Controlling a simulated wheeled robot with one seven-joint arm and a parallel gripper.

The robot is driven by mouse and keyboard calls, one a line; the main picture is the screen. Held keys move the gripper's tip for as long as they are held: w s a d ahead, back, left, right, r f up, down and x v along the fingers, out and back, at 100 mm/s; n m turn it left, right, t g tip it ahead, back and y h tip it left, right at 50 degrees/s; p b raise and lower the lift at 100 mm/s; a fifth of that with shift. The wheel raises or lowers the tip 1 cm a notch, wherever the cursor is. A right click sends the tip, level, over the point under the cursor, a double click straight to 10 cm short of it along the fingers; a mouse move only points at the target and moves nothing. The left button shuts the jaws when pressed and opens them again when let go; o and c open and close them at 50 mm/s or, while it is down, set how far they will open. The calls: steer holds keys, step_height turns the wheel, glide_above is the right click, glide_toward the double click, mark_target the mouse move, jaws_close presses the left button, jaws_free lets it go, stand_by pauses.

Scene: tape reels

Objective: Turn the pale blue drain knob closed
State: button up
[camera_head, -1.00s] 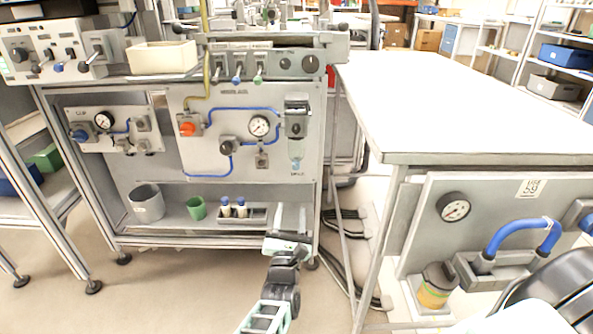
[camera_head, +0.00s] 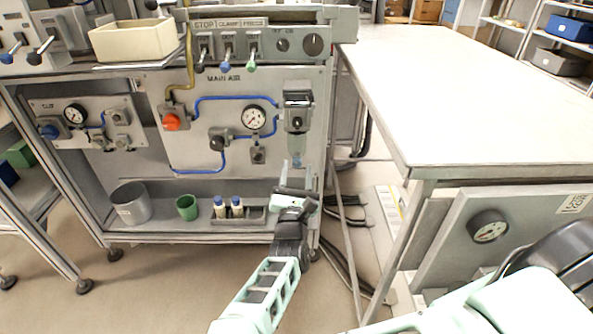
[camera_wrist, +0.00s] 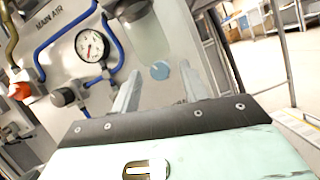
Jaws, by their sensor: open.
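The pale blue drain knob (camera_wrist: 160,70) is a small round knob at the bottom of the filter bowl (camera_wrist: 145,32). In the head view the knob (camera_head: 296,160) shows just above my gripper (camera_head: 298,174), below the clear bowl (camera_head: 297,142). My gripper is open and empty, its fingers pointing up toward the panel. In the wrist view the knob lies between the two fingertips (camera_wrist: 159,82) in the picture, a little beyond them. I see no contact, and the exact depth gap is hard to tell.
The main air panel carries a gauge (camera_head: 253,117), an orange knob (camera_head: 172,122) and blue tubing. A shelf below holds a grey cup (camera_head: 131,204), a green cup (camera_head: 187,207) and a tray with small bottles (camera_head: 254,214). A white table (camera_head: 450,90) stands right.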

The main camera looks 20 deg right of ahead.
jaws_close()
steer(key=shift+r+n+p, duration=0.2)
steer(key=shift+n+p, duration=0.2)
steer(key=shift+p, duration=0.3)
steer(key=n+y+p, duration=0.1)
steer(key=n+p, duration=0.1)
steer(key=shift+d+r+p, duration=0.1)
steer(key=shift+r+p, duration=0.05)
steer(key=shift+p, duration=0.15)
steer(key=n+t+y+p, duration=0.1)
steer(key=n+y+p, duration=0.1)
steer(key=n+p, duration=0.1)
steer(key=shift+s, duration=0.1)
steer(key=shift+d+f+n, duration=0.1)
steer(key=shift+f+n, duration=0.25)
steer(key=shift+n, duration=0.35)
jaws_free()
steer(key=shift+s+f, duration=0.1)
